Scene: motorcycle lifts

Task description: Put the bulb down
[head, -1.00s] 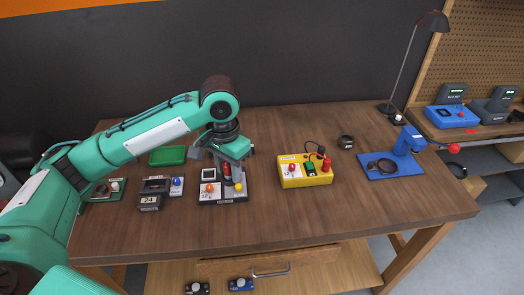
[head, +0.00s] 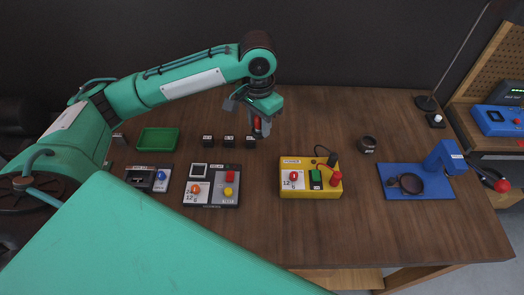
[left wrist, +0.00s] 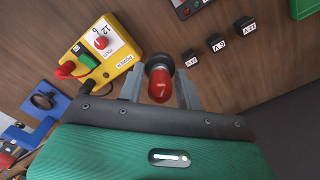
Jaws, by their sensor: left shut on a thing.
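A red bulb (head: 257,124) is between the jaws of my left gripper (head: 258,130), above the back middle of the table. In the left wrist view the red bulb (left wrist: 159,87) is gripped between the two grey fingers (left wrist: 160,90). A dark round part shows just behind the bulb; I cannot tell whether it is the bulb's base or a holder under it. Three small black labelled blocks (head: 229,141) stand in a row left of the gripper; they also show in the left wrist view (left wrist: 217,42). My right gripper is not in view.
A grey-black tester (head: 212,186) and a yellow tester (head: 311,178) stand in front. A green tray (head: 158,141) lies to the left. A dark ring-shaped item (head: 368,144) and a blue stand (head: 415,185) are on the right. Bare wooden table (head: 320,115) lies around the gripper.

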